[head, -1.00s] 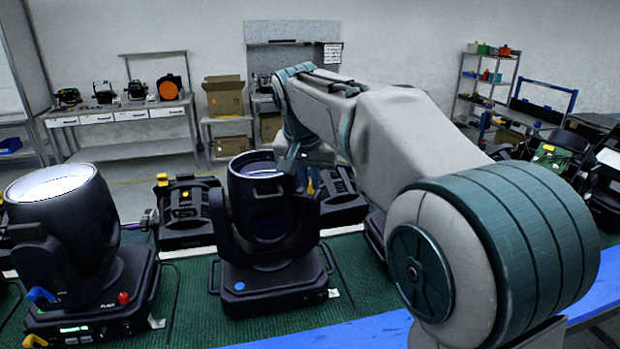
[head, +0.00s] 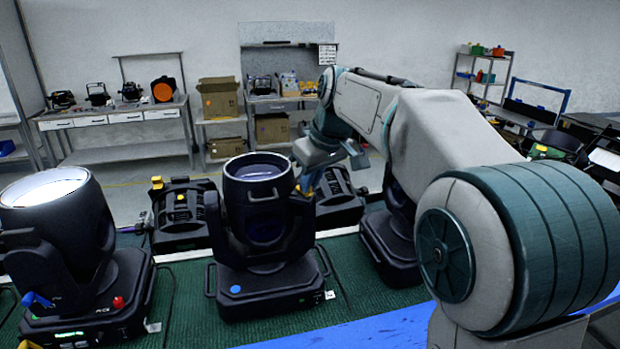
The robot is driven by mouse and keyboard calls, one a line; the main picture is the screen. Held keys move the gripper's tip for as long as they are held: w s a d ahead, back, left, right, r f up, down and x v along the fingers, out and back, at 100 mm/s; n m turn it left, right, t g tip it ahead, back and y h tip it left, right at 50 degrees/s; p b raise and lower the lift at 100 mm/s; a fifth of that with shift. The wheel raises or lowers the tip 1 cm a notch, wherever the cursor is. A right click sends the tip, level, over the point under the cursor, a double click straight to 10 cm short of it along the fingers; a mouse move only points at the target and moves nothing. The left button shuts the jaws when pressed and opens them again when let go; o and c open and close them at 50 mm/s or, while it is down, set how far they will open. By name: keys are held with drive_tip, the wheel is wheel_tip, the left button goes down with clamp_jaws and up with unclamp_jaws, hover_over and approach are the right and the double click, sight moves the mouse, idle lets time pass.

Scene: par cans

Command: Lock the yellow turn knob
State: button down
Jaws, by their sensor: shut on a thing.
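My gripper (head: 309,180) points down behind the right side of the middle black par can. It is shut on what looks like a yellow turn knob, of which only a small yellow patch (head: 308,188) shows. The par can's rim and my wrist hide most of the fingertips and the knob. A black fixture (head: 340,199) lies just right of and behind the gripper. Another yellow knob (head: 157,182) stands free on a similar black fixture (head: 180,212) at the left.
The middle par can (head: 262,215) and a left par can (head: 62,245) stand on a green mat (head: 190,290), close in front of the gripper. A blue strip (head: 370,333) runs along the front edge. Shelves and a workbench (head: 115,118) stand far back, with clear floor between.

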drive_tip(key=n, duration=0.2)
drive_tip(key=n+g+y, duration=0.1)
drive_tip(key=n+p, duration=0.1)
drive_tip(key=n, duration=0.1)
drive_tip(key=shift+w+d+r+n+g, duration=0.1)
drive_tip(key=shift+w+d+n+g, duration=0.15)
drive_tip(key=shift+w+n+g, duration=0.05)
idle(0.4)
drive_tip(key=c, duration=1.5)
unclamp_jaws()
drive_tip(key=shift+c, duration=0.2)
drive_tip(key=v, duration=1.3)
drive_tip(key=shift+d+r, duration=0.3)
drive_tip(key=shift+d, duration=0.05)
drive_tip(key=s+d+f+m+t+h, duration=0.1)
drive_tip(key=s+f+m, duration=0.5)
drive_tip(key=s+f, duration=0.7)
drive_tip(key=s+d+f+m+t+h+b, duration=0.1)
drive_tip(key=s+d+f+m+h, duration=0.1)
drive_tip(key=s+d+f+m, duration=0.2)
drive_tip(key=s+f+m, duration=0.3)
drive_tip(key=s+f, duration=0.5)
drive_tip(key=f, duration=0.2)
drive_tip(key=shift+s+d+h, duration=0.4)
